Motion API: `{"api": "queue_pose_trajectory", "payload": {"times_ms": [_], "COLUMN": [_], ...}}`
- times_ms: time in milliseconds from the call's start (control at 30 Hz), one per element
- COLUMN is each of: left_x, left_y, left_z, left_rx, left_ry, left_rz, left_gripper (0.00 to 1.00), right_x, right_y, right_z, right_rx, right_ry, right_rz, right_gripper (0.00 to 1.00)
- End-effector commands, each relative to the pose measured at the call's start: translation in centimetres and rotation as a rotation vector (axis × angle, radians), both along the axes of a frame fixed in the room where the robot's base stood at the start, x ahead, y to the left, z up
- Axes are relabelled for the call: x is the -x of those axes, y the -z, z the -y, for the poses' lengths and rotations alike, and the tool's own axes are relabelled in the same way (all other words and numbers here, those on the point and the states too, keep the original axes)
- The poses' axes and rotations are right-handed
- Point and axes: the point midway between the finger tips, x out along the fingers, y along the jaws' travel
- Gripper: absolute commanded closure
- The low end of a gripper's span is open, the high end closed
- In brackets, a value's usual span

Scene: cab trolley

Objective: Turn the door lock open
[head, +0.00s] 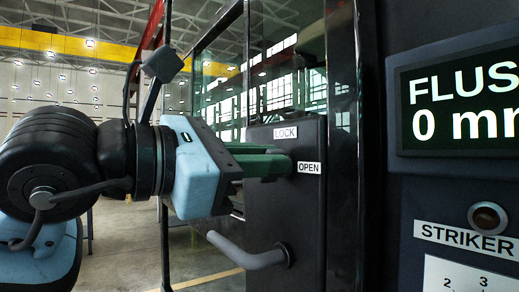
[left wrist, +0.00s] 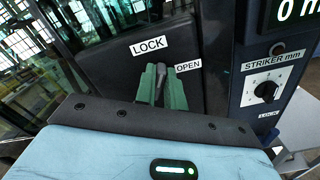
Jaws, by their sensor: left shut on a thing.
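The door lock's small dark grey turn piece (left wrist: 162,72) sits on the black door panel (head: 262,215). A LOCK label (head: 286,133) is above it and an OPEN label (head: 309,168) is to its right; both labels also show in the left wrist view. My left gripper (head: 284,164) reaches the panel from the left, its green fingers shut on the turn piece. In the left wrist view the fingers (left wrist: 163,88) stand on either side of it. In the head view the fingers hide the turn piece, and its exact angle is hard to tell. My right gripper is not in view.
A grey lever door handle (head: 247,255) juts out below my left gripper. To the right, a dark post carries a display (head: 460,105) reading FLUSH and 0 mm, and a STRIKER mm dial (left wrist: 265,90). Door glass (head: 285,75) is above the panel.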

Motion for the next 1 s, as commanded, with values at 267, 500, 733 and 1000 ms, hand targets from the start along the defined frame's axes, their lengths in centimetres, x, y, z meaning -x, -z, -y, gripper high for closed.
{"api": "queue_pose_trajectory", "payload": {"times_ms": [267, 500, 733, 1000], "left_x": [0.24, 0.39, 0.46, 0.51], "left_y": [-0.06, 0.18, 0.43, 0.65], "left_z": [0.07, 0.19, 0.23, 0.27], "left_rx": [-0.142, -0.267, -0.385, -0.497], "left_ry": [-0.001, 0.0, 0.0, 0.0], "left_rz": [0.222, 0.413, 0.589, 0.759], "left_gripper": [1.0, 1.0, 1.0, 1.0], "right_x": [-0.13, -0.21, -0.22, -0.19], "right_y": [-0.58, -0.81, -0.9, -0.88], "right_z": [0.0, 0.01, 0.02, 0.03], "right_rx": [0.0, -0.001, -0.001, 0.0], "right_ry": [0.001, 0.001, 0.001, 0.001], "right_rz": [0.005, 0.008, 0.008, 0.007], "right_gripper": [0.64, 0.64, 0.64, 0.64]}}
